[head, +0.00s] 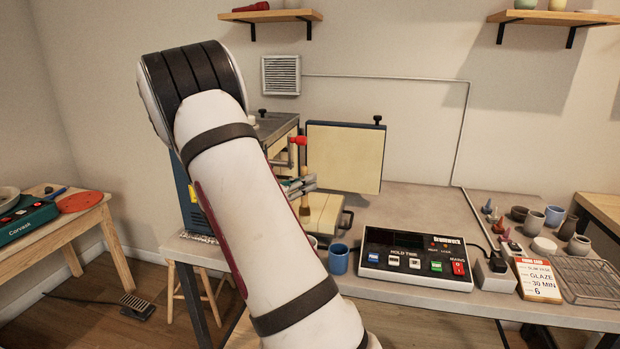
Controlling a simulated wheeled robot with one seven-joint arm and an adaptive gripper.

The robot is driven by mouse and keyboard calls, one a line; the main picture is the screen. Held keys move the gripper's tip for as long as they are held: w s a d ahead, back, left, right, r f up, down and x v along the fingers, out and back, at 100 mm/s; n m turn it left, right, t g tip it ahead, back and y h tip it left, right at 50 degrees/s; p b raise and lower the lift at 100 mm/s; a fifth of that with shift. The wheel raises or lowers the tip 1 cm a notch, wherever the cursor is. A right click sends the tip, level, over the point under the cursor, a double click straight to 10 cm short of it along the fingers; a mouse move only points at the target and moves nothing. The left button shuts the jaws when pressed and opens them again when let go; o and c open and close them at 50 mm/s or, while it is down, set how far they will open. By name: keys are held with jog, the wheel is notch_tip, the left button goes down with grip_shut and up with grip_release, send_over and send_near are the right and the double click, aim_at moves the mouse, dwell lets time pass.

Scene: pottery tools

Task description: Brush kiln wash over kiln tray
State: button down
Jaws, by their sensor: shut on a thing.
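My gripper (301,186), partly hidden behind my arm, is shut on an upright brush with a pale wooden handle (304,174). Below and right of the gripper, a pale flat surface (328,212) at the kiln's front looks like the kiln tray. I cannot tell whether the brush touches it. The kiln (277,124) stands behind my arm, with its pale-lined door (344,157) swung open to the right. Any wash on the tray is not visible.
A blue cup (339,259) stands close in front of the tray, beside the controller box (413,253). Cups, cones, a firing card (537,279) and a wire rack (590,280) crowd the table's right end. The table's back middle (420,208) is clear.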

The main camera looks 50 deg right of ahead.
jog(key=shift+w+f+b, duration=0.1)
jog(key=shift+f+b, duration=1.15)
jog(key=shift+f, duration=0.7)
jog(key=shift+f+b, duration=1.2)
jog(key=shift+f, duration=2.35)
jog(key=shift+r+p, duration=2.9)
jog(key=shift+r, duration=1.65)
